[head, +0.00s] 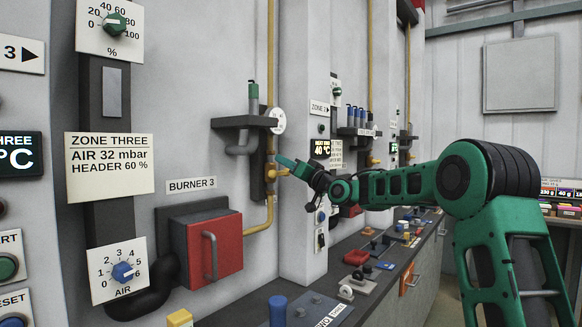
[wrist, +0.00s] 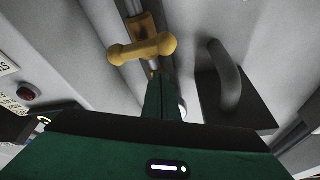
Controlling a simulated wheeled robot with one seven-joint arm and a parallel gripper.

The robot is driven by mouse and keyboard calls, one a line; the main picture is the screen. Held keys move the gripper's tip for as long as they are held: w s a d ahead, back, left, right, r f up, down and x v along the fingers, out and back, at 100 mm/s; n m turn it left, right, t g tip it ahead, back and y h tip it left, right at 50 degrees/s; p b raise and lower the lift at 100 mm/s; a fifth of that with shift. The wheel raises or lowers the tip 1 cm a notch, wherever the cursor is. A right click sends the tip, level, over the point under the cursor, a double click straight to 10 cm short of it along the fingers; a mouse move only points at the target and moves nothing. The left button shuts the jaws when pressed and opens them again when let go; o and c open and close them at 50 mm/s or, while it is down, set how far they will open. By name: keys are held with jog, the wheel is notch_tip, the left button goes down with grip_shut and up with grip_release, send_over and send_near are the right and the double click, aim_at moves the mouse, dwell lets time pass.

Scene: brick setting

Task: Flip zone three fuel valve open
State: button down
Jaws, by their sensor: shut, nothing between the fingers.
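The zone three fuel valve appears to be the yellow fitting (head: 271,171) on the yellow pipe, above and right of the Burner 3 box in the head view. In the wrist view its yellow handle (wrist: 142,48) is a short bar with rounded ends, lying across the line of the pipe. My gripper (head: 281,160) is at the fitting in the head view, its green fingers shut and empty. In the wrist view the fingertips (wrist: 158,78) are just below the handle's right half. I cannot tell whether they touch it.
The red burner box (head: 214,245) stands left of and below my gripper. A dark shelf (head: 243,122) with a grey hook-like pipe is on the wall beside the fuel pipe; a dark plate with a curved grey pipe (wrist: 228,80) shows close right in the wrist view. The counter (head: 340,262) holds several controls.

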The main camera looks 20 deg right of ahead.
jog(key=shift+s+a+f, duration=0.2)
jog(key=shift+a+f, duration=0.05)
jog(key=shift+f, duration=0.45)
jog(key=shift+s+a+f, duration=0.15)
jog(key=shift+a+f, duration=0.05)
jog(key=shift+f, duration=0.5)
